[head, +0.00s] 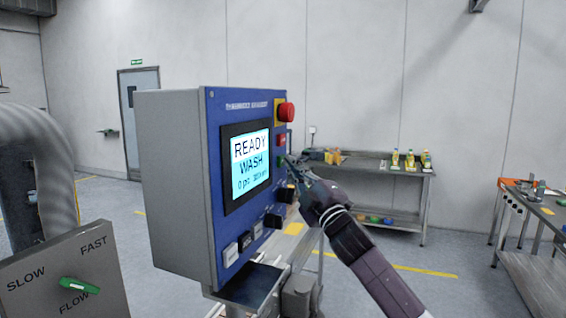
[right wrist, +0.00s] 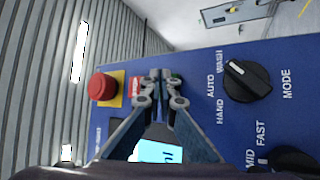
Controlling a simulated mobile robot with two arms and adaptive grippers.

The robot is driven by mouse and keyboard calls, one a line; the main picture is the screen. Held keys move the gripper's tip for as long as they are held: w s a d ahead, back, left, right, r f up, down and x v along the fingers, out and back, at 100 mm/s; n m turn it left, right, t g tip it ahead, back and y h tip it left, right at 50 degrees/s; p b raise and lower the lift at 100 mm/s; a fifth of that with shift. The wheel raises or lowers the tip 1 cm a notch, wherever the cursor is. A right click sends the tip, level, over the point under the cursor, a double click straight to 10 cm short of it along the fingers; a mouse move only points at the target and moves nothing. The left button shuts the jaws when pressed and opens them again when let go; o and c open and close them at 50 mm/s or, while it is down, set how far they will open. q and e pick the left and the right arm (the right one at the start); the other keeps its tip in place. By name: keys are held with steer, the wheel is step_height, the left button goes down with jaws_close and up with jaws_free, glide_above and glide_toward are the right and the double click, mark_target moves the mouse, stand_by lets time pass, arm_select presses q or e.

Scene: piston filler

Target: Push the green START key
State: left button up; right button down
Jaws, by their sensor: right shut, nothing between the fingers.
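The green START key (head: 281,161) shows as a small green patch on the blue control panel (head: 214,165), below the red key (head: 282,141), in the head view. My right gripper (head: 289,159) is shut and empty, its fingertips at the panel's right side, very close to the green key. I cannot tell whether they touch it. In the right wrist view the closed fingertips (right wrist: 161,76) are over the panel beside the red key (right wrist: 136,87), and the green key is hidden behind them. The screen (head: 250,165) reads READY and WASH. My left gripper is not in view.
A red mushroom button (head: 286,112) on a yellow plate sits above the keys. Black rotary knobs, including the MODE selector (right wrist: 246,80), lie below. A SLOW/FAST flow plate (head: 50,270) stands at the left front. A workbench (head: 385,170) stands behind.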

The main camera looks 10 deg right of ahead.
steer(key=shift+w+a, duration=0.1)
steer(key=shift+a, duration=0.05)
stand_by(0.7)
steer(key=shift+s+d, duration=0.5)
steer(key=shift+d, duration=0.15)
steer(key=s+d, duration=0.1)
steer(key=d+p, duration=0.1)
steer(key=s+d, duration=0.1)
steer(key=d, duration=0.1)
steer(key=shift+s, duration=0.35)
stand_by(0.3)
